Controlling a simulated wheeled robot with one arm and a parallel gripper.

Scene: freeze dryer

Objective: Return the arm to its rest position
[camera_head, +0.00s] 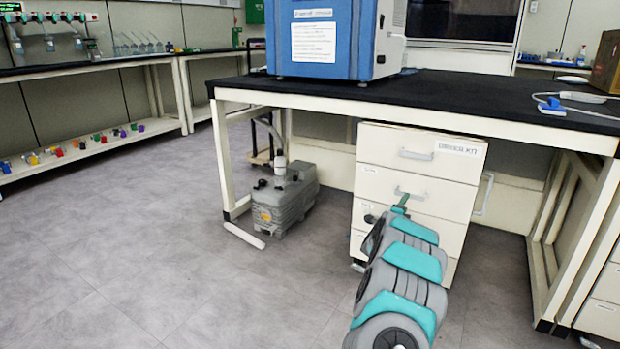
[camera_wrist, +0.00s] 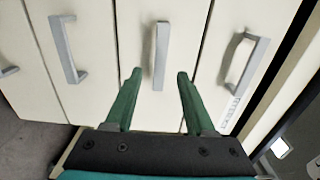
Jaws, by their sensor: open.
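My arm reaches forward from the lower right in the head view, low in front of the white drawer cabinet (camera_head: 385,150) under the bench. My gripper (camera_wrist: 158,75) shows in the wrist view with its two green fingers spread apart and nothing between them. The fingers point at a drawer handle (camera_wrist: 161,55), which appears just beyond and between the fingertips. I cannot tell whether they touch it. In the head view the fingertips are mostly hidden behind my arm, close to the handle of the second drawer (camera_head: 408,193). The drawers look closed.
A black-topped bench (camera_head: 460,95) overhangs the cabinet and carries a blue machine (camera_head: 350,40). A grey pump (camera_head: 285,198) stands on the floor left of the cabinet. The bench leg (camera_head: 575,250) is at the right. The floor (camera_head: 150,260) at left is open.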

